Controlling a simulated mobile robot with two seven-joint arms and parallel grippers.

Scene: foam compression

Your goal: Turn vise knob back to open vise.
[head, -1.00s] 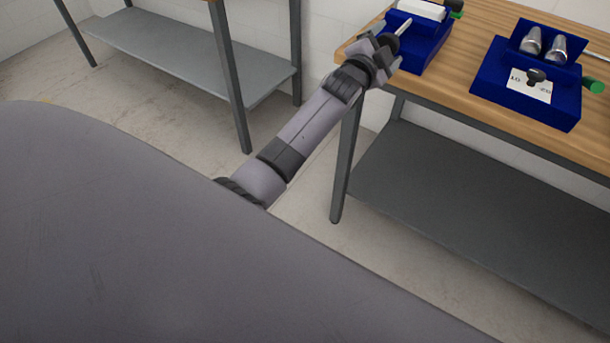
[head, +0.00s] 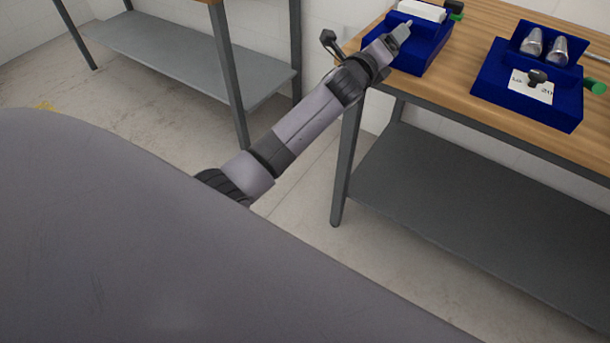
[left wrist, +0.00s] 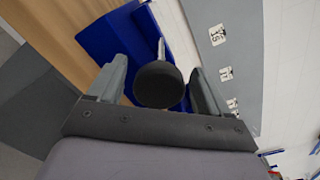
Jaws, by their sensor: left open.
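The blue vise (head: 425,48) sits on the left end of the wooden table in the head view, with a white block (head: 421,11) on top. My left gripper (head: 402,34) is at its near left side, seen nearly edge-on and covering the knob there. In the left wrist view, the dark round knob (left wrist: 158,86) is between the fingers of my left gripper (left wrist: 158,68), with a narrow gap on each side. Its thin silver rod (left wrist: 161,50) runs to the blue vise body (left wrist: 110,42). My right gripper is not in view.
A second blue fixture (head: 530,95) with two metal cylinders and a white label stands to the right on the wooden tabletop (head: 455,90). A green-ended piece (head: 594,87) lies beside it. A grey lower shelf (head: 470,200) is under the table.

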